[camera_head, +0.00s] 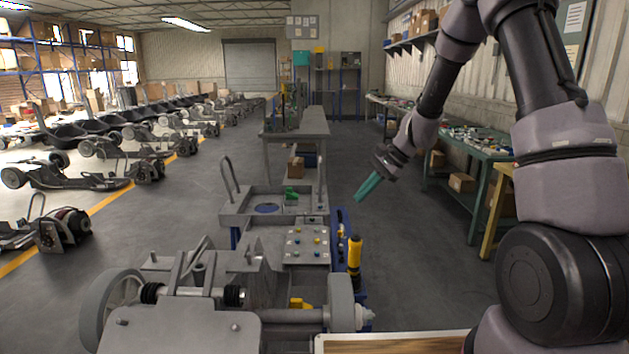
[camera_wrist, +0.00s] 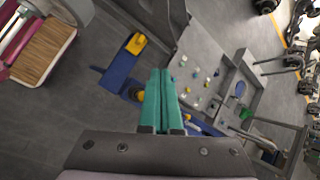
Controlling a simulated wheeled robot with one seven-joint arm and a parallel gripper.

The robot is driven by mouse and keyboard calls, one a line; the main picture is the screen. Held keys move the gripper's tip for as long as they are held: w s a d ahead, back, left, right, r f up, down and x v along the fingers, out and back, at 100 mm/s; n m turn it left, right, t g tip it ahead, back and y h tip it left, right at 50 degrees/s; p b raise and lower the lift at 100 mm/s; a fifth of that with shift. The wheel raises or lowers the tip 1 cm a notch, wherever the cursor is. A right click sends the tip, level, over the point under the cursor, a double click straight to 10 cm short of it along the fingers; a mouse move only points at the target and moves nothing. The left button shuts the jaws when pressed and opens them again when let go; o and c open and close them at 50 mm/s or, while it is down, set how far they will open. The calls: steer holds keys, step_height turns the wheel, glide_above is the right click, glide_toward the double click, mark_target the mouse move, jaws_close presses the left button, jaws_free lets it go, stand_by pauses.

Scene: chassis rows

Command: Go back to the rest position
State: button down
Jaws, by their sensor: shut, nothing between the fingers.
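My gripper (camera_head: 368,187) hangs in the air to the right of the grey work cart, its teal fingers pointing down and to the left. In the wrist view the two teal fingers (camera_wrist: 166,88) lie side by side, shut, with nothing between them. My arm rises from the right side of the head view and bends over at the top. The gripper appears apart from the cart and everything on it.
The grey cart (camera_head: 232,218) carries a panel with coloured knobs (camera_head: 306,244) and a green part (camera_head: 291,194). A yellow-handled tool (camera_head: 355,252) stands at its right side. A green workbench (camera_head: 480,150) lines the right wall. Bare floor lies between cart and bench.

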steer(key=s+d+r+n+t+h, duration=0.1)
steer(key=s+d+r+n, duration=0.1)
steer(key=s+r, duration=0.5)
steer(key=s+d+r+n+t+h, duration=0.1)
steer(key=s+d+r+n, duration=0.15)
steer(key=r, duration=0.75)
steer(key=s+d+r+n+t+h, duration=0.1)
steer(key=s+d+r+t, duration=0.1)
steer(key=s, duration=0.6)
steer(key=s+d+r+n+t+h, duration=0.1)
steer(key=s+d+r, duration=0.3)
steer(key=s, duration=0.5)
step_height(320, 180, up, 2)
steer(key=shift+d+r+t+h, duration=0.2)
steer(key=shift+d+t+h, duration=0.2)
steer(key=shift+t+h, duration=0.25)
steer(key=shift+d+n, duration=0.1)
steer(key=shift+n, duration=0.15)
